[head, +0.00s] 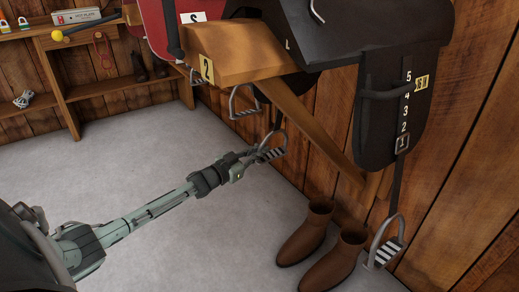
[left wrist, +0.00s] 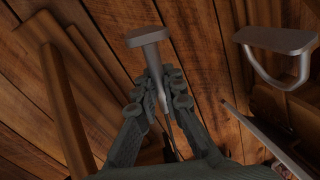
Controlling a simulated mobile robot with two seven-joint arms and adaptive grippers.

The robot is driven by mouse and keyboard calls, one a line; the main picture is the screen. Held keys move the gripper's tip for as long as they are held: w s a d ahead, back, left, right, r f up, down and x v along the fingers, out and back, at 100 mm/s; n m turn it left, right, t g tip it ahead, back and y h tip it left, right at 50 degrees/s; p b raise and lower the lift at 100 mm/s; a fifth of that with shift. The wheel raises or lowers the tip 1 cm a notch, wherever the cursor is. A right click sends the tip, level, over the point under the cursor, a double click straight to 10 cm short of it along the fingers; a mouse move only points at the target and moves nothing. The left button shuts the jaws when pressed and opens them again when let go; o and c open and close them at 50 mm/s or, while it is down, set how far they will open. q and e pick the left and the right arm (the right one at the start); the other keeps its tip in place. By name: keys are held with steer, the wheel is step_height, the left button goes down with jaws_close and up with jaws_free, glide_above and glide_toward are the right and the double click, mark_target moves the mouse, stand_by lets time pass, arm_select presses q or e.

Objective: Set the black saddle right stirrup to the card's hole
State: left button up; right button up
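The black saddle (head: 345,35) sits on a wooden rack at the upper right. Its near flap (head: 375,115) carries the numbers 5 to 1, with a buckle (head: 402,143) beside the 1. Another stirrup (head: 270,154) hangs on the rack's far side. My left gripper (head: 248,164) is at this stirrup. In the left wrist view, its fingers (left wrist: 165,82) lie on either side of a grey stirrup (left wrist: 148,37); contact is unclear.
The wooden rack (head: 235,55) bears a yellow 2 plate (head: 207,69). Brown boots (head: 335,262) stand below the saddle. A red saddle (head: 157,25) and more stirrups (head: 243,110) are behind. A shelf (head: 60,82) lines the back wall. Grey floor at left is clear.

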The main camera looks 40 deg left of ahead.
arm_select(q)
steer(key=shift+o, duration=1.1)
steer(key=shift+a+f, duration=0.1)
steer(key=shift+f, duration=0.2)
steer(key=shift+o, duration=1)
steer(key=shift+r, duration=0.15)
steer(key=s+a, duration=0.2)
steer(key=s, duration=0.9)
steer(key=shift+s, duration=0.4)
